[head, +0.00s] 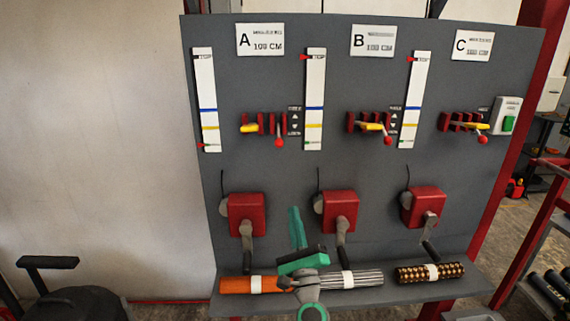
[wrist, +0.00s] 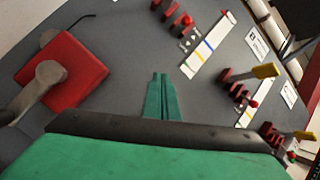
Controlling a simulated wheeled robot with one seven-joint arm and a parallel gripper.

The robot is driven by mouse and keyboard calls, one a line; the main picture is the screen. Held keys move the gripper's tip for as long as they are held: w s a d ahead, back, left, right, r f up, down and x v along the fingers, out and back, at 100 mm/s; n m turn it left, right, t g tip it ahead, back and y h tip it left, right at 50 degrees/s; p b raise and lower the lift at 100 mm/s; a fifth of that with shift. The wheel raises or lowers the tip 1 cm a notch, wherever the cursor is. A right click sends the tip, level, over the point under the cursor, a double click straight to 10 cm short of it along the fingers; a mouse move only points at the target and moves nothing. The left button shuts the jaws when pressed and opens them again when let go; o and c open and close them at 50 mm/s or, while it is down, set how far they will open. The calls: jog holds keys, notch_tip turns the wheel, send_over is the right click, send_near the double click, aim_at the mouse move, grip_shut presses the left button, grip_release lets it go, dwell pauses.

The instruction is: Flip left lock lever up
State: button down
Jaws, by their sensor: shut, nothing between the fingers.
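The left lock lever (head: 280,142) is at station A, right of the red bracket (head: 259,124), beside a small label with arrows. It ends in a red ball and hangs down. In the wrist view the red ball (wrist: 188,20) shows near the top edge, by the same bracket (wrist: 170,10). My gripper (head: 294,210) has green fingers and is in front of the panel, below the lever and between the left and middle crank boxes. The wrist view shows its fingers (wrist: 161,78) together, with nothing between them. They appear apart from the lever.
A yellow handle (head: 250,129) sits left of the lever. A white gauge strip (head: 314,100) stands to its right. Red crank boxes (head: 246,213) (head: 340,210) project below. Orange (head: 252,285) and striped (head: 350,279) rolls lie on the shelf. Panel between station A's bracket and crank box looks clear.

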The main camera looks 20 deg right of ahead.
aim_at(279, 134)
jog(key=shift+m+t, duration=0.5)
jog(key=shift+m, duration=0.3)
jog(key=r, duration=0.2)
jog(key=w+r, duration=0.1)
jog(key=d+r, duration=0.1)
jog(key=r, duration=0.1)
jog(key=shift+w+r, duration=0.2)
jog(key=shift+r, duration=0.1)
jog(key=w+a+r, duration=0.1)
jog(key=w+r, duration=0.6)
jog(key=r, duration=0.2)
jog(key=shift+a, duration=0.2)
jog(key=shift+w+a, duration=0.15)
